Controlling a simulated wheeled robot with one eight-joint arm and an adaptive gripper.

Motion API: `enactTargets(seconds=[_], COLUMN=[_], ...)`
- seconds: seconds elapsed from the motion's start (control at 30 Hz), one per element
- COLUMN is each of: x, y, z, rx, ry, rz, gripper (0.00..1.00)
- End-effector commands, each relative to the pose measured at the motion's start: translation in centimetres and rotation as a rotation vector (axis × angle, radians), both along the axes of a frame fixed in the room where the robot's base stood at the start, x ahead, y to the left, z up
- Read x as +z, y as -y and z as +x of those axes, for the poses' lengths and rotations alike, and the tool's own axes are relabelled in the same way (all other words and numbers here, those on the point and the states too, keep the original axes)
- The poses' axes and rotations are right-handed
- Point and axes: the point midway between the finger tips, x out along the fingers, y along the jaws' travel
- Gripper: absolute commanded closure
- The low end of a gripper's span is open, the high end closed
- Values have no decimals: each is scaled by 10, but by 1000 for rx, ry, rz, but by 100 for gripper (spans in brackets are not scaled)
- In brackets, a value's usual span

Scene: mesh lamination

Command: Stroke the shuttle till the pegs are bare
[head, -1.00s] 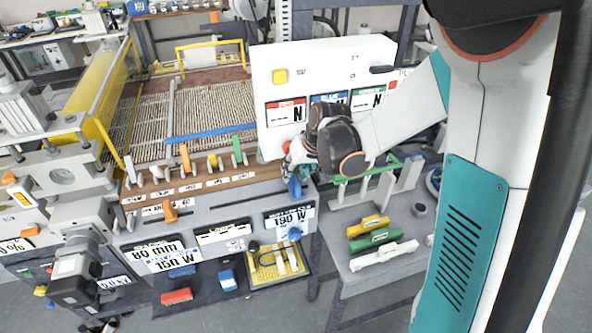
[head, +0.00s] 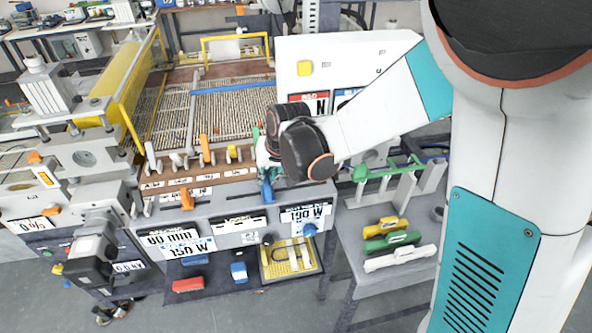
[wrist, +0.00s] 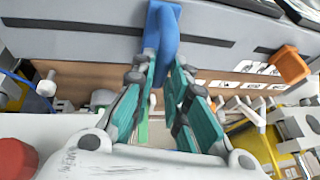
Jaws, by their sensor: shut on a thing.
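My gripper (wrist: 165,75) has its green-padded fingers shut on a blue handle (wrist: 163,38), with the handle's broad end standing out beyond the fingertips. In the head view the blue handle (head: 267,190) hangs at the slot in the machine's grey front panel, and my wrist hides its upper part. An orange handle (head: 187,201) sits in the slot farther left. Upright white, orange and yellow levers (head: 205,150) stand along the brown labelled strip (head: 160,187). A blue bar (head: 230,87) lies across the mesh bed (head: 235,112). I cannot tell which parts are the pegs.
A white panel (head: 345,60) stands behind my wrist. A side table at right holds a green-topped rack (head: 385,172) and yellow, green and white pieces (head: 400,258). A yellow tray (head: 291,258) and red block (head: 187,285) lie below the front panel.

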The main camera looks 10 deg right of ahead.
Motion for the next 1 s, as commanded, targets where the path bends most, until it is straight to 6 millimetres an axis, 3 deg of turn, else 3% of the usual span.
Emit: enactTargets(seconds=[0.03,0.2,0.4,0.6,0.93,0.97,1.0], x=[-1,-1,0,0,1,1,1], y=[-18,-59,-89,-100,-102,-102,-102], z=[-1,-1,0,0,0,0,0], rx=[7,6,3,0,2,2,2], ry=[-1,0,0,0,0,0,1], rz=[1,1,1,1,4,5,5], gripper=[100,100,100,100,100,81,72])
